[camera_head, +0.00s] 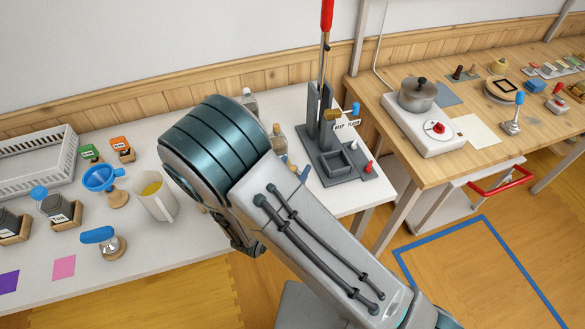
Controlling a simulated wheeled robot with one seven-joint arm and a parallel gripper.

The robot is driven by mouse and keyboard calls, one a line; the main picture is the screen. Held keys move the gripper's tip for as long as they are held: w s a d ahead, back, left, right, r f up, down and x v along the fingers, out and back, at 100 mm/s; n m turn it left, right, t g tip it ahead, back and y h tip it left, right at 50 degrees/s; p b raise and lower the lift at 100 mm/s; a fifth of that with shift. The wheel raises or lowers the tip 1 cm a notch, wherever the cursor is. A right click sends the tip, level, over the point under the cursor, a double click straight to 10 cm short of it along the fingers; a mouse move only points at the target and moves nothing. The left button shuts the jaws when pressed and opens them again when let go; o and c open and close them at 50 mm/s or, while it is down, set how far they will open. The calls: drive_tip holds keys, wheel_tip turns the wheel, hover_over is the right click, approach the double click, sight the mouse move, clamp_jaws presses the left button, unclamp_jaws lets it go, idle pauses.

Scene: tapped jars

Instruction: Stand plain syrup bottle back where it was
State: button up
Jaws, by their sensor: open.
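Two small bottles show on the white table beyond my arm. One is a pale grey bottle (249,99) near the back edge, partly covered by my arm. The other is a brownish bottle (279,138) left of the grey press stand. I cannot tell which is the plain syrup bottle; no readable label shows on either. My arm crosses the middle of the view and hides part of the table.
The grey press stand (335,158) with a red-handled lever stands at the table's right end. A cream mug (154,198), a blue funnel (103,179), dark jars (62,211) and a white basket (38,158) stand left. A wooden table (455,160) with a hotplate is at right.

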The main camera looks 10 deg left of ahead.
drive_tip(key=v, duration=0.8)
idle(1.4)
drive_tip(key=shift+s, duration=0.1)
drive_tip(key=b+v, duration=0.3)
drive_tip(key=v, duration=1)
drive_tip(key=shift+s+b, duration=0.3)
drive_tip(key=shift+s, duration=0.05)
drive_tip(key=shift+w, duration=0.1)
